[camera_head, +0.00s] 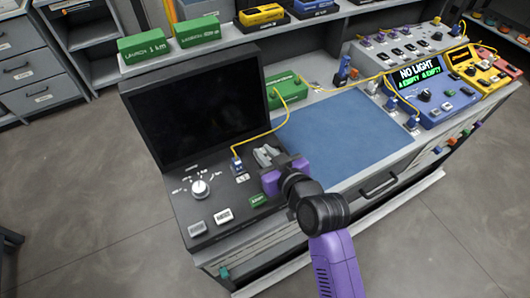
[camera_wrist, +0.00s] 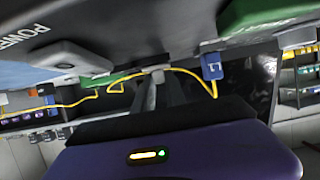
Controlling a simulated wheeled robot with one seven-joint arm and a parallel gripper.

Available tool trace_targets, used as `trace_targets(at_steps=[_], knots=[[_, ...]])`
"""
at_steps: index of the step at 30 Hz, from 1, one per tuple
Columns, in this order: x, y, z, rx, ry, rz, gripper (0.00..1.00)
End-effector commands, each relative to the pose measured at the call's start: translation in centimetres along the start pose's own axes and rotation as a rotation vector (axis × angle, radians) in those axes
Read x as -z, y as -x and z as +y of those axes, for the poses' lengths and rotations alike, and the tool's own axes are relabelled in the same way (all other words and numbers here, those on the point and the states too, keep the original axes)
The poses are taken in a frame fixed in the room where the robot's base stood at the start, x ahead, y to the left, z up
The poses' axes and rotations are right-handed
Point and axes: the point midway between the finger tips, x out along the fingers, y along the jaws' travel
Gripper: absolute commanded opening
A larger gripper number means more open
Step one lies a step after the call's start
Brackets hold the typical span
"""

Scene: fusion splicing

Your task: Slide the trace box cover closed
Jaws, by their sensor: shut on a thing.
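A black instrument box with a dark screen (camera_head: 200,105), which I take for the trace box, stands at the left of the bench. Its front panel has a white dial (camera_head: 200,188) and buttons. My gripper (camera_head: 265,155) is low over the right part of this panel, its grey fingers close together. In the wrist view the fingers (camera_wrist: 160,92) close on a small light grey piece (camera_wrist: 157,74), apparently the cover's tab. The cover's outline is not clear, and my gripper hides part of the panel. A blue plug (camera_wrist: 211,66) with a yellow cable is beside the fingers.
The yellow cable (camera_head: 288,119) runs from the panel to a green box (camera_head: 286,90) behind. A blue mat (camera_head: 350,135) lies clear to the right. A blue device reading "NO LIGHT" (camera_head: 432,92) and a yellow device (camera_head: 478,72) stand farther right.

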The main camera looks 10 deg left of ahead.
Motion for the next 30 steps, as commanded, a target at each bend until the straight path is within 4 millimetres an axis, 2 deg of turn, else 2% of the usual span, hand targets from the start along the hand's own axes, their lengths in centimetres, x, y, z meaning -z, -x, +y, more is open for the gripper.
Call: trace_targets(at_steps=[8, 18, 29, 30], knots=[[-0.1, 0.0, 0.2, -0.001, -0.001, -0.001, 0.00], [-0.1, -0.1, 4.7, -0.004, -0.003, 0.000, 0.00], [0.0, 0.0, 5.3, -0.004, 0.001, 0.001, 0.00], [0.0, 0.0, 5.3, -0.005, 0.000, 0.001, 0.24]])
